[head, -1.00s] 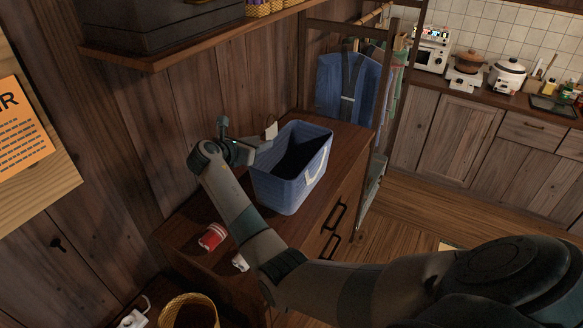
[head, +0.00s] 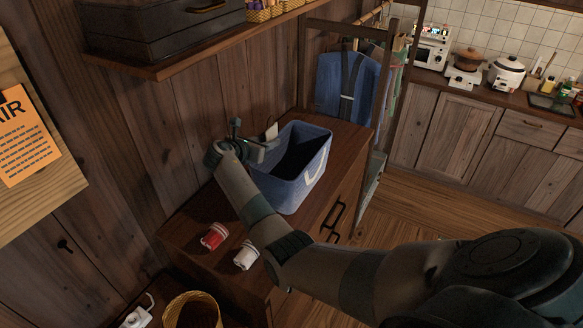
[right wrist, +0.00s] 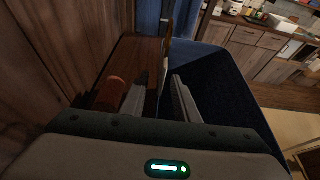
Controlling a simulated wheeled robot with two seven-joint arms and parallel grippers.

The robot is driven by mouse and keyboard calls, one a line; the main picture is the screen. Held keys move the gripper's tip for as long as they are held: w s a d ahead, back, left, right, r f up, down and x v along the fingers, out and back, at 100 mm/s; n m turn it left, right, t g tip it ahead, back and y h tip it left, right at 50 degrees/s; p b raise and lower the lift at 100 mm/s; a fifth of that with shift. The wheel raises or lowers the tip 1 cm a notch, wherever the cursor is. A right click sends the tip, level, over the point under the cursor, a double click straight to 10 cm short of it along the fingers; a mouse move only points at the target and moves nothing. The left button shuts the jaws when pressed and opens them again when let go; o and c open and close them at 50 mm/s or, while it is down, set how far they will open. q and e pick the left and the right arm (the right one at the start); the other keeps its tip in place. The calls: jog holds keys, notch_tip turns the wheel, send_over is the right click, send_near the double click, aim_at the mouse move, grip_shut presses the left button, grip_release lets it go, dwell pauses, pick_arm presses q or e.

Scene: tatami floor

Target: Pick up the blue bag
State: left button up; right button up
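The blue bag (head: 283,190) stands upright and open-topped on a wooden cabinet, with a pale handle on its right side. My right gripper (head: 266,146) is at the bag's left rim, beside a pale upright tab there. In the right wrist view, the bag's dark blue inside (right wrist: 222,85) lies to the right. The two fingers of my right gripper (right wrist: 160,97) stand apart, with the bag's near edge apparently between them. I cannot tell whether either finger touches it. My left gripper is out of view.
A shelf with a dark case (head: 160,30) hangs above on the left. A clothes rack (head: 350,80) stands behind the bag. A wicker basket (head: 190,310) is below.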

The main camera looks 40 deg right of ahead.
dwell(0.3)
grip_shut()
dwell(1.3)
